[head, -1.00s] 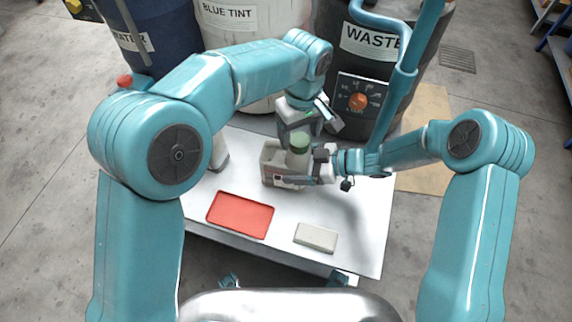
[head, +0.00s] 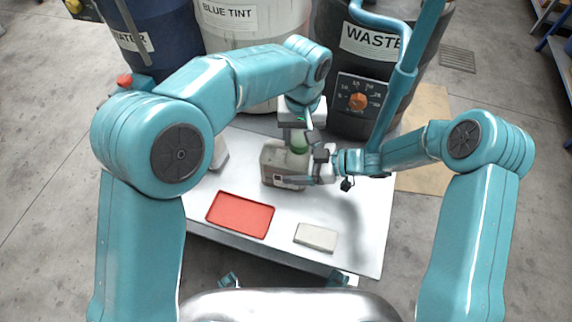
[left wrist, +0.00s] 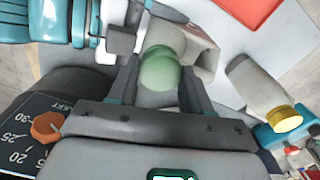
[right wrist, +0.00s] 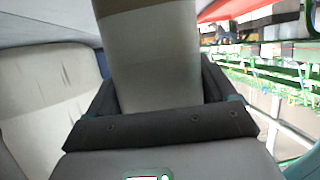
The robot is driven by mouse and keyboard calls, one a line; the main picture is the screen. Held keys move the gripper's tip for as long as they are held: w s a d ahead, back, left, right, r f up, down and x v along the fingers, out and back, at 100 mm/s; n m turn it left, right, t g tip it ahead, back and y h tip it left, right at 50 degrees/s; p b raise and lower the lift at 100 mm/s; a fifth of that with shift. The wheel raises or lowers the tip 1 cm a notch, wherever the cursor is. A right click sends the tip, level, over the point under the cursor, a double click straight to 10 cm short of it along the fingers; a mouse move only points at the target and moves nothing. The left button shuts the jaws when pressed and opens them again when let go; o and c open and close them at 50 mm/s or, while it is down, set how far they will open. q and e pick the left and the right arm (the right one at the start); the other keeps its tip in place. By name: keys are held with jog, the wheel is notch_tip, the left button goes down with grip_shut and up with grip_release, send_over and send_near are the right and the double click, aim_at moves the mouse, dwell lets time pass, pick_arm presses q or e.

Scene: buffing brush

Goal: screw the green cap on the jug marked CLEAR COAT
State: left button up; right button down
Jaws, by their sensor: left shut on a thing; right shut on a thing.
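The jug (head: 272,158) is grey-beige and stands upright on the bench; its marking is too small to read. The green cap (head: 299,144) sits at the top of the jug's neck; I cannot tell how tightly it sits. My left gripper (head: 298,136) comes down from above and is shut on the cap, which shows between its fingers in the left wrist view (left wrist: 160,70). My right gripper (head: 308,168) comes from the right and is shut on the jug, whose pale body fills the space between the fingers in the right wrist view (right wrist: 152,60).
A red tray (head: 240,214) and a pale block (head: 316,237) lie on the white bench (head: 350,225) in front. A pale bottle (left wrist: 258,85) with a yellow cap stands left of the jug in the head view. Drums, including the WASTE drum (head: 345,95), stand behind.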

pick_arm(q)
jog(key=m, duration=0.5)
jog(key=shift+m, duration=0.3)
jog(key=m, duration=2.6)
jog(key=shift+m, duration=0.4)
jog(key=m, duration=0.4)
jog(key=shift+m, duration=0.4)
jog(key=o, duration=1.2)
